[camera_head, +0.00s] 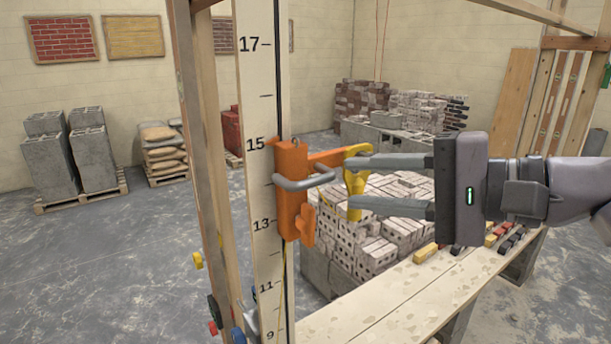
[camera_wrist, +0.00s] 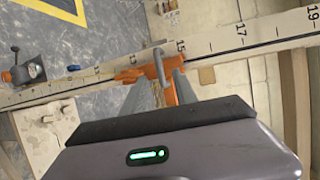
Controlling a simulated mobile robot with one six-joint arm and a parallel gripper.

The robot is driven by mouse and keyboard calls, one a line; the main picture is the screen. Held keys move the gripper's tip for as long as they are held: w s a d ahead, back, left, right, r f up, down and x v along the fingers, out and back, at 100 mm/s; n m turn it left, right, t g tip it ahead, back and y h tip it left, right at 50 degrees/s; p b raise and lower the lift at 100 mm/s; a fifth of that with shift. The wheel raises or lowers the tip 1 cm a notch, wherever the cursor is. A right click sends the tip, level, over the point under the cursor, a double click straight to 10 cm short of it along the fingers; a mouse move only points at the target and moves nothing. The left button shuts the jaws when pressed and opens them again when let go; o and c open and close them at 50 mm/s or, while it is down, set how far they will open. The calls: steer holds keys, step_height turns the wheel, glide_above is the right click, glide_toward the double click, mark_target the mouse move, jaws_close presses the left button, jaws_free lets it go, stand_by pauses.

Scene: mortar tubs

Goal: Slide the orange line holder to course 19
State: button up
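The orange line holder (camera_head: 291,190) sits on the upright numbered staff (camera_head: 258,90), its top close to the 15 mark and its lower end just below 13. A grey bar handle (camera_head: 303,183) sticks out from its front, and an orange arm with a yellow end piece (camera_head: 357,182) reaches right. My gripper (camera_head: 349,183) points left at that end piece, fingers apart. In the wrist view the holder (camera_wrist: 131,75) shows just beyond my spread fingertips (camera_wrist: 163,88); I see no clear grip on it. The 19 mark (camera_wrist: 312,18) shows at the staff's far right there.
A wooden post (camera_head: 200,140) stands left of the staff. A plank bench (camera_head: 410,295) with small coloured blocks lies below my gripper. Stacked bricks (camera_head: 375,235) stand behind. The staff above the holder looks clear up to the top of the head view.

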mark_target(321, 181)
steer(key=x, duration=0.8)
steer(key=shift+w+d, duration=0.15)
steer(key=shift+w, duration=0.05)
jaws_close()
stand_by(0.9)
